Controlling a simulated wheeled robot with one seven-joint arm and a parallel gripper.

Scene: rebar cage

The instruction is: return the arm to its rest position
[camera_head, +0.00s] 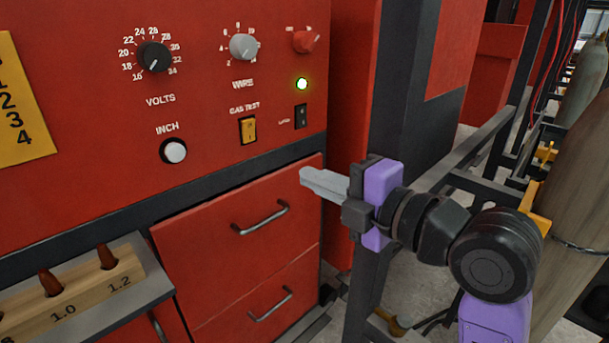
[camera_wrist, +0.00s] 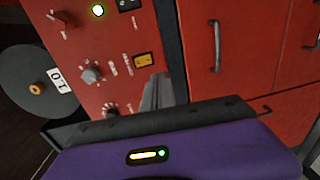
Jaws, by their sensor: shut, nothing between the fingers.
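My gripper (camera_head: 308,178) is at the right of the head view, in front of the red cabinet's right edge. Its grey fingers are together and empty, pointing left toward the cabinet front. My purple and black arm reaches in from the lower right. In the wrist view, the purple gripper body fills the bottom and the grey fingers (camera_wrist: 155,92) show in front of the red panel. I cannot tell the exact gap between the fingertips and the cabinet.
The red panel carries a volts knob (camera_head: 155,57), a wire knob (camera_head: 243,46), a red knob (camera_head: 305,40), a lit green lamp (camera_head: 302,84) and a yellow switch (camera_head: 248,130). Below are closed drawers (camera_head: 240,215). A wooden block (camera_head: 75,295) sits lower left. Gas cylinders (camera_head: 575,200) stand right.

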